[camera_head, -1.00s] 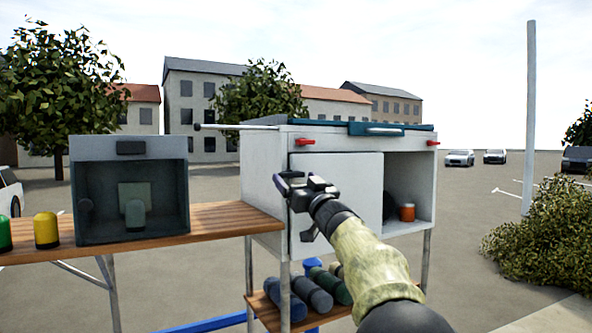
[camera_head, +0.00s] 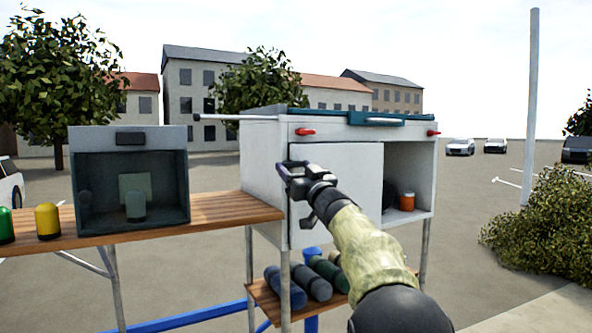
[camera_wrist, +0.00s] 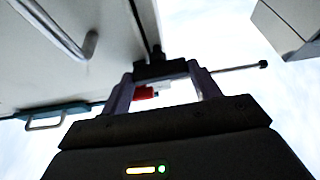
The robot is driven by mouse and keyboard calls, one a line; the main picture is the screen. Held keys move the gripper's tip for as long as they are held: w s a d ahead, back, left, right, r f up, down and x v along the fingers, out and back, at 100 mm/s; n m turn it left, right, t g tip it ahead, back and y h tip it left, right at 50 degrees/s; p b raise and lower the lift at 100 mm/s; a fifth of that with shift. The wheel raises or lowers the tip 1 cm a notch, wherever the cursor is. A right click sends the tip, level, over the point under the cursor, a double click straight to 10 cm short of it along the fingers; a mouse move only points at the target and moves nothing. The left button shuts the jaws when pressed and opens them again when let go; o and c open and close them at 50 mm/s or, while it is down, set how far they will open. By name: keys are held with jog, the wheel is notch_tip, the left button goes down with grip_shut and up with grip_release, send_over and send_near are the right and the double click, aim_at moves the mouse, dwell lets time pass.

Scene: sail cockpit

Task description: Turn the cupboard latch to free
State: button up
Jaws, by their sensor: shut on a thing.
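The white cupboard door (camera_head: 345,200) is closed on the left half of the cabinet front. My gripper (camera_head: 288,172) is at the door's upper left edge in the head view and covers the latch area there. In the wrist view my gripper (camera_wrist: 163,76) has its two fingers on either side of a small dark piece (camera_wrist: 158,66), which looks like the latch, and is shut on it. A dark strip runs from it along the door's edge. The latch's exact angle is hard to tell. A bent metal handle (camera_wrist: 88,45) on the door shows in the wrist view.
The right compartment is open with an orange jar (camera_head: 407,201). A wooden side table (camera_head: 225,208) with a grey box (camera_head: 130,140) stands left. Rolled bundles (camera_head: 312,283) lie below.

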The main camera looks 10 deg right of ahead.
jog(key=n+g+y+p, duration=0.1)
jog(key=n, duration=0.2)
jog(key=n+y+p, duration=0.1)
jog(key=n+y, duration=0.1)
jog(key=n, duration=0.1)
jog(key=shift+w+d+r+n+g, duration=0.1)
jog(key=shift+d+n+g, duration=0.1)
jog(key=shift+n+g, duration=0.15)
jog(key=n+g+y+p, duration=0.1)
jog(key=n, duration=0.2)
jog(key=n+g+p, duration=0.1)
jog(key=n, duration=0.2)
jog(key=shift+d+r+y, duration=0.1)
jog(key=shift+r+y, duration=0.05)
jog(key=shift+y, duration=0.25)
jog(key=n+g+p, duration=0.2)
jog(key=n, duration=0.3)
jog(key=shift+p, duration=0.35)
jog(key=n+g+p, duration=0.1)
jog(key=n+g, duration=0.1)
jog(key=n, duration=0.2)
jog(key=shift+p, duration=0.3)
jog(key=o, duration=1)
jog(key=shift+r, duration=0.1)
jog(key=shift+d, duration=0.1)
